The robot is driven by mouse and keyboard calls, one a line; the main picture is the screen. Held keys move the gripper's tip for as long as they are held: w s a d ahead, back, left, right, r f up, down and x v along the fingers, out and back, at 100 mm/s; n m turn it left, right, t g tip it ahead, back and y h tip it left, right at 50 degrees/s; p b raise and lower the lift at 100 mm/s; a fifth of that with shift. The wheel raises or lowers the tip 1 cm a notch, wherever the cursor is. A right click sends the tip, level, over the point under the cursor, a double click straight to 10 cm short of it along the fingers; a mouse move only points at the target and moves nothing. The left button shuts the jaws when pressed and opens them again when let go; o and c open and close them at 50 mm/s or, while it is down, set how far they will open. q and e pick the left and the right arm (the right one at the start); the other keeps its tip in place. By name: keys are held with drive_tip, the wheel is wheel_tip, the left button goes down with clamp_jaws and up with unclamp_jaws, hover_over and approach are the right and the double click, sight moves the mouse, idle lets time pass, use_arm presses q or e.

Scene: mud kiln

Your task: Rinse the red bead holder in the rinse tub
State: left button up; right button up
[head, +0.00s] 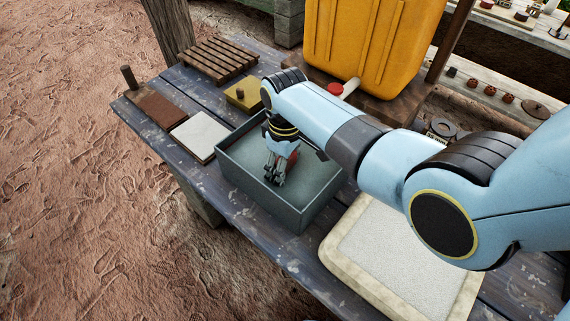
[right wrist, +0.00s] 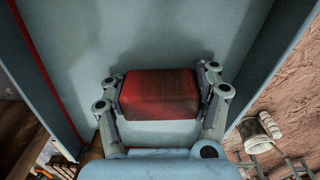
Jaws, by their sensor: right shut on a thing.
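The rinse tub (head: 278,207) is a blue-grey rectangular tub on the table in the head view. My right gripper (head: 275,178) points down inside its walls. In the right wrist view my right gripper (right wrist: 160,82) is shut on the red bead holder (right wrist: 158,95), a dark red block between its fingers. Only a small red part of the holder (head: 293,157) shows behind the fingers in the head view. The tub's pale inside fills the wrist view behind it. I cannot tell how deep the holder sits. My left gripper is not in view.
Left of the tub lie a white slab (head: 200,136), a brown board (head: 161,108) and a yellowish block (head: 243,95). A slatted wooden rack (head: 217,60) is behind. A yellow container (head: 370,45) with a red-capped spout stands beyond the tub. A pale-rimmed tray (head: 345,268) is at the right.

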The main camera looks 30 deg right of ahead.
drive_tip(key=shift+f, duration=0.25)
idle(0.7)
wheel_tip(320, 180, up, 4)
drive_tip(key=p, duration=0.4)
drive_tip(key=shift+f, duration=0.15)
drive_tip(key=shift+w+r+b, duration=0.1)
drive_tip(key=shift+r+b, duration=0.1)
drive_tip(key=shift+b, duration=0.2)
drive_tip(key=shift+r, duration=3.95)
